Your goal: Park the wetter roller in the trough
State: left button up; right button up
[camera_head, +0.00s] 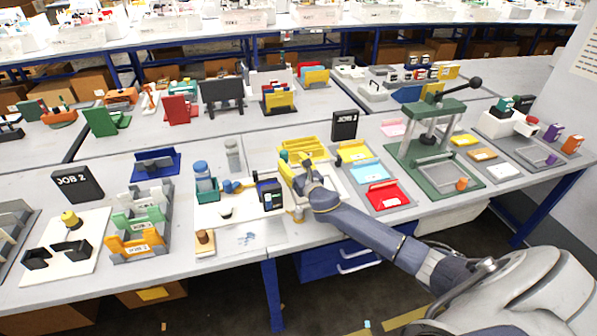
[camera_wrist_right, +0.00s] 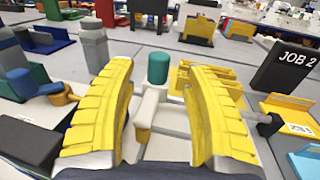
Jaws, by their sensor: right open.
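My right gripper (camera_head: 303,180) is over the white board at the table's front, in the middle of the head view. In the right wrist view its yellow fingers (camera_wrist_right: 160,72) are spread apart. A dark green cylinder (camera_wrist_right: 158,67) stands upright on a pale body (camera_wrist_right: 149,106) between them in the picture; I cannot tell if this is the wetter roller. No finger visibly touches it. Its green top also shows in the head view (camera_head: 284,155). The trough cannot be made out with certainty. My left gripper is not in view.
A yellow rack (camera_head: 304,146) is behind. Blue (camera_head: 366,172) and red (camera_head: 385,195) trays lie to the right.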

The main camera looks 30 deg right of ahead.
jog(key=shift+s+a, duration=0.15)
jog(key=shift+s, duration=2.6)
